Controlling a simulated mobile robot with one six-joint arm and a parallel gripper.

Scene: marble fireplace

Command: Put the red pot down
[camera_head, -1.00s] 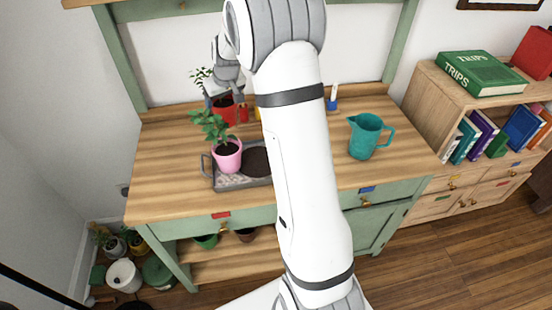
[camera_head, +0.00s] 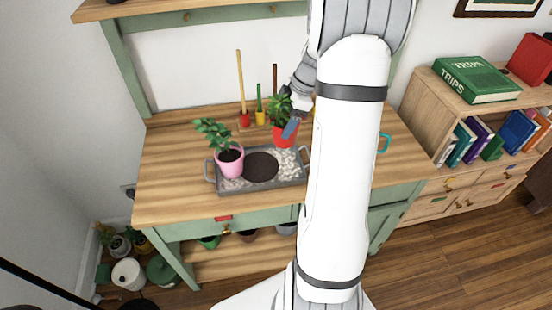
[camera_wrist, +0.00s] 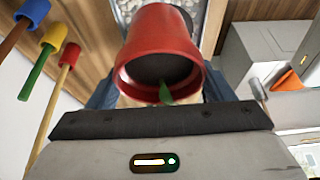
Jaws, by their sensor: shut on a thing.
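The red pot (camera_head: 284,138) with a leafy green plant appears at the back right edge of the grey tray (camera_head: 228,187) in the head view. I cannot tell whether it touches the tray. My gripper (camera_head: 291,128) is shut on the red pot, with a blue finger across its side. In the wrist view the red pot (camera_wrist: 160,35) sits between the blue fingers, its rim and dark soil facing the camera and pebbles showing beyond it. A pink pot (camera_head: 230,162) with a plant stands at the tray's left end.
The tray holds white pebbles (camera_head: 285,162) and a round dark patch (camera_head: 261,166) in the middle. Several coloured tools (camera_head: 260,117) stand behind the tray. A teal jug (camera_head: 384,142) is mostly hidden by my arm. The wooden tabletop (camera_head: 165,160) is clear at left.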

